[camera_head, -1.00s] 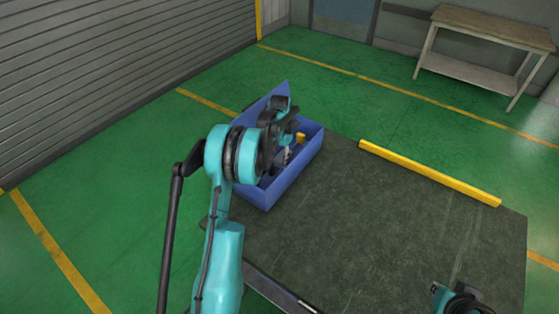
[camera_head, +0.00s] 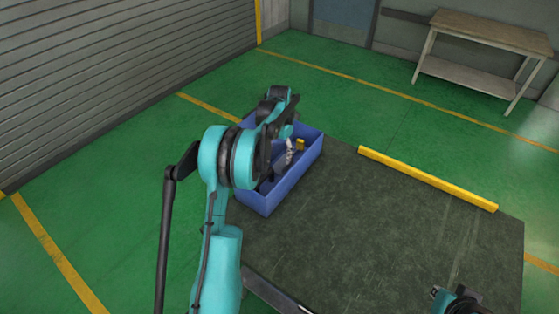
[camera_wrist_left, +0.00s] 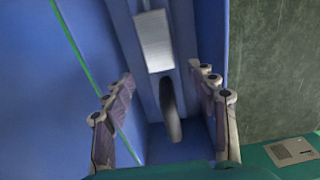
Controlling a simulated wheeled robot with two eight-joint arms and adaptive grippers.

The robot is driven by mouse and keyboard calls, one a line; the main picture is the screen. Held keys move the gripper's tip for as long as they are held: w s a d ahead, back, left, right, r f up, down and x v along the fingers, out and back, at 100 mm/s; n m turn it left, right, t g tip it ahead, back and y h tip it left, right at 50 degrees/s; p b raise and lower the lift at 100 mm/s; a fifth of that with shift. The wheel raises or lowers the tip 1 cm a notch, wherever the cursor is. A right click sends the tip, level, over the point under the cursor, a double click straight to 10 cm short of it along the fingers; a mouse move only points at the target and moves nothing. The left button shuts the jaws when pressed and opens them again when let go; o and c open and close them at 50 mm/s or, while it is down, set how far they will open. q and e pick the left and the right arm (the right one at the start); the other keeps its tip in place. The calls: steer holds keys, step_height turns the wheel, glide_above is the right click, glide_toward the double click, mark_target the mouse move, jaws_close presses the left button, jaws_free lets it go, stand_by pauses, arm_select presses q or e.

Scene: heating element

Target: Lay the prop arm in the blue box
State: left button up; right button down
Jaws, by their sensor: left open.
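The blue box (camera_head: 290,185) stands at the far left corner of the dark table. My left arm reaches over it, and my left gripper (camera_head: 289,152) is low at or inside the box, partly hidden by the arm. In the left wrist view the left gripper (camera_wrist_left: 165,115) is open, fingers apart. Between and beyond the fingers is a piece with a pale flat block (camera_wrist_left: 153,40) and a dark rounded part (camera_wrist_left: 170,108), inside the box; it may be the prop arm, but I cannot tell. No finger visibly touches it. My right gripper (camera_head: 440,294) is at the bottom right, mostly cut off.
A small yellow piece (camera_head: 300,144) shows in the box. A yellow bar (camera_head: 428,178) lies along the table's far edge. The dark tabletop (camera_head: 390,235) is otherwise clear in view. A wooden bench (camera_head: 487,33) stands far off at the back right.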

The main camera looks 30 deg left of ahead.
mark_target(280, 166)
arm_select(q)
steer(key=s+d+r+m+t+p, duration=0.1)
steer(key=s+d+r+m, duration=0.1)
steer(key=d+r+m, duration=0.3)
steer(key=s+d+r+m, duration=0.1)
steer(key=s+r+m, duration=0.1)
steer(key=r, duration=0.5)
steer(key=s+d+r+m+t, duration=0.2)
steer(key=s+d+r+m, duration=0.3)
steer(key=s+d+m, duration=0.35)
steer(key=s+d+f+m+t, duration=0.2)
steer(key=s+d+m, duration=0.1)
steer(key=s+m, duration=0.5)
steer(key=s+d+f+m+t, duration=0.2)
steer(key=s+d+f+m, duration=0.1)
steer(key=s+m, duration=0.5)
steer(key=d+m, duration=0.1)
steer(key=m, duration=0.2)
steer(key=shift+s, duration=0.15)
steer(key=shift+m, duration=0.25)
